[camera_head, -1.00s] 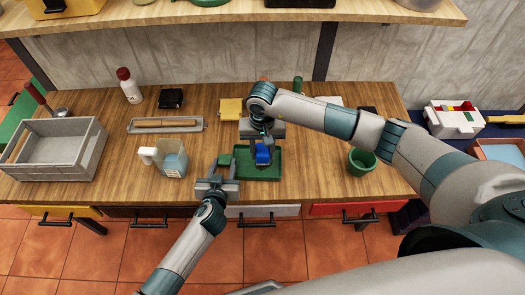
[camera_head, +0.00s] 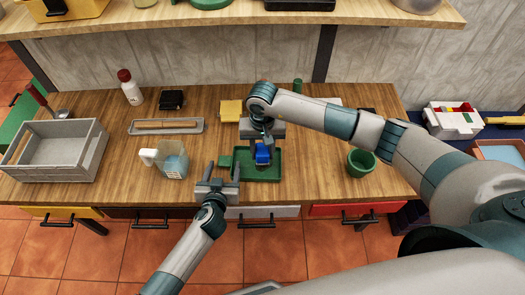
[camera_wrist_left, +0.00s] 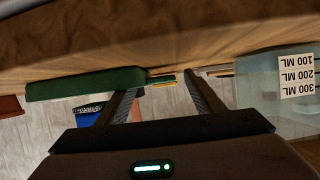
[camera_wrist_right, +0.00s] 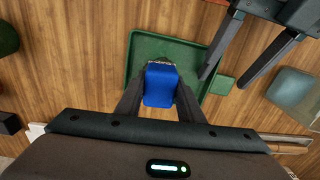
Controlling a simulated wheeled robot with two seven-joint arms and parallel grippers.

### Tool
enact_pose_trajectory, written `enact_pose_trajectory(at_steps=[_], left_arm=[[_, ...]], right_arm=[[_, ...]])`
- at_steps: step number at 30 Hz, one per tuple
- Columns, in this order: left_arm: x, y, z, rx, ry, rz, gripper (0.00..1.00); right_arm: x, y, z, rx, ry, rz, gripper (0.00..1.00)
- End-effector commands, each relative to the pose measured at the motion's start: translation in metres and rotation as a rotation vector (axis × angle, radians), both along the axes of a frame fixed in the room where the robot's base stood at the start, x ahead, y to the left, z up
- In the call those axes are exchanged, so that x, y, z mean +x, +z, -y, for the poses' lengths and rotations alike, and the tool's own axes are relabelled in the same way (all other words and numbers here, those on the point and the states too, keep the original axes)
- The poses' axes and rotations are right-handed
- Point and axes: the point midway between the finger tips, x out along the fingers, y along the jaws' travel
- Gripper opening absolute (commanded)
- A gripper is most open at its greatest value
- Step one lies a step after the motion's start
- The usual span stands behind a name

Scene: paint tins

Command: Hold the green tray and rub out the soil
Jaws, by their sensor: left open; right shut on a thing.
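The green tray (camera_head: 270,177) lies flat on the wooden table, with a small green tab on its left side (camera_head: 225,161). My right gripper (camera_wrist_right: 160,90) is shut on a blue block (camera_wrist_right: 160,86), likely a sponge or eraser, held over the tray; it also shows in the head view (camera_head: 262,154). Whether it touches the tray floor is unclear. My left gripper (camera_head: 220,172) is open and empty, in front of the tab at the tray's left. In the left wrist view the tray (camera_wrist_left: 85,84) is left of its fingers. Soil is not clearly visible; the gripper and block cover part of the tray.
A measuring jug (camera_head: 172,162) stands left of my left gripper. A grey crate (camera_head: 58,150) is at far left, a grey tray with a roller (camera_head: 166,126) behind. A yellow block (camera_head: 231,110) is behind the tray. A green cup (camera_head: 361,161) stands right.

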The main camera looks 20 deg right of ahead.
Motion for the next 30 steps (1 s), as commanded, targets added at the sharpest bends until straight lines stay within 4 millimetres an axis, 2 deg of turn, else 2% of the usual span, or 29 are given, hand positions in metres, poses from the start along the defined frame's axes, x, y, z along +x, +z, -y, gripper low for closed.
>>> enact_pose_trajectory(at_steps=[1, 6, 30], left_arm=[[-0.0025, 0.0033, -0.0011, 0.001, 0.000, -0.001, 0.61], [-0.0077, 0.0046, -0.0030, 0.000, 0.000, -0.001, 0.61], [-0.0069, 0.0035, -0.0022, 0.000, -0.001, 0.001, 0.61]], right_arm=[[0.0002, 0.0060, 0.0000, 0.000, 0.000, 0.000, 0.11], [0.0001, 0.0117, -0.0001, 0.000, 0.000, 0.000, 0.11], [0.0002, 0.0120, 0.0000, 0.000, 0.000, 0.000, 0.11]])
